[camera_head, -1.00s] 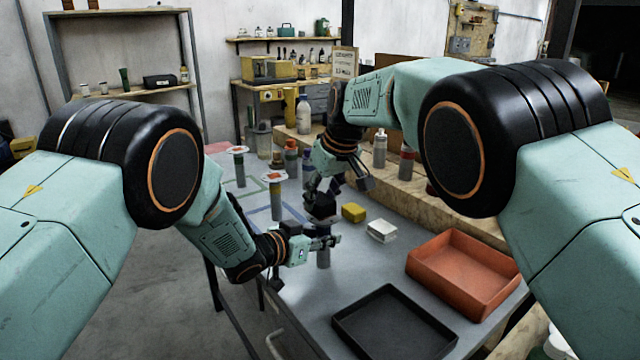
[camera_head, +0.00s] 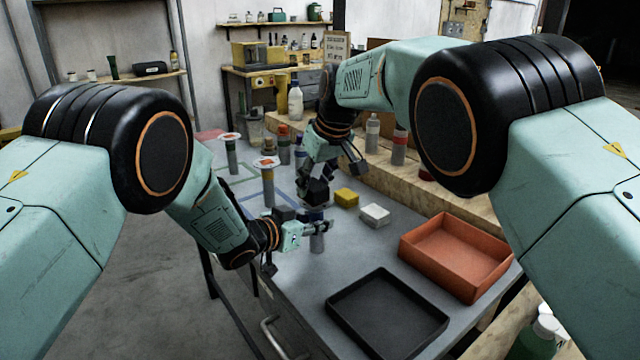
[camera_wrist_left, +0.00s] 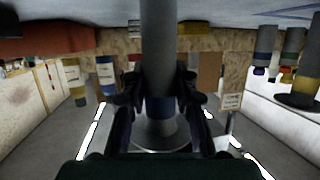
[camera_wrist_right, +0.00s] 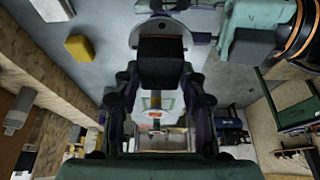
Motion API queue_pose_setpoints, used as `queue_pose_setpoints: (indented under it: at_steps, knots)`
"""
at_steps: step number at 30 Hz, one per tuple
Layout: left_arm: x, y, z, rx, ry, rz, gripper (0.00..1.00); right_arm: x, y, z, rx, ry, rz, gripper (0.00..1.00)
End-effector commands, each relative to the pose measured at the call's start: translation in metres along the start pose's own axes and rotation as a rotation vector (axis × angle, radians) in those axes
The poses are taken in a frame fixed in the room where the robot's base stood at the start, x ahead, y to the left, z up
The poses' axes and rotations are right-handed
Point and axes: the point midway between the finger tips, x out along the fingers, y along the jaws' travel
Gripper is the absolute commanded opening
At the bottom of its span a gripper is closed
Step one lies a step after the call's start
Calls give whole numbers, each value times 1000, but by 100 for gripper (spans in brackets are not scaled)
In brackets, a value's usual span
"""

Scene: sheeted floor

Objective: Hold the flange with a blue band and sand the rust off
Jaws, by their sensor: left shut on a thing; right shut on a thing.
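The flange with a blue band is a grey pipe (camera_head: 317,243) standing upright above the table. In the left wrist view its blue band (camera_wrist_left: 160,106) and round disc (camera_wrist_left: 150,138) show upside down. My left gripper (camera_head: 316,228) is shut around the pipe at the band. My right gripper (camera_wrist_right: 160,80) is shut on a black sanding block (camera_wrist_right: 161,62), also in the head view (camera_head: 315,192). The block sits over the flange disc (camera_wrist_right: 148,32) and covers part of it. I cannot tell whether they touch, and I see no clear rust on the visible rim.
A yellow block (camera_head: 346,197) and a white block (camera_head: 375,215) lie right of the grippers. An orange tray (camera_head: 425,262) and a black tray (camera_head: 350,322) stand nearer me. Flanges with yellow (camera_head: 268,174) and green (camera_head: 231,146) bands stand at left.

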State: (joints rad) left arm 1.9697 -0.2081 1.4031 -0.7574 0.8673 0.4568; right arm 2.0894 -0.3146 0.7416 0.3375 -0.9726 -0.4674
Motion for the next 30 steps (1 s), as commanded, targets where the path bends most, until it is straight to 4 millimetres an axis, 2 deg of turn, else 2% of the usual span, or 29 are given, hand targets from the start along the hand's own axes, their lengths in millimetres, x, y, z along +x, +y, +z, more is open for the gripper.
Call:
queue_pose_setpoints:
  at_steps: [4,6,8,30]
  knots:
    - [0,0,-2,2,3,1,0,6,0,-10,2,1,-1,7]
    - [0,0,-2,2,3,1,0,1,0,-11,3,0,0,7]
    - [0,0,-1,2,3,1,0,-16,1,-18,1,5,3,7]
    - [0,0,-1,0,1,0,0,-71,1,-40,2,2,1,7]
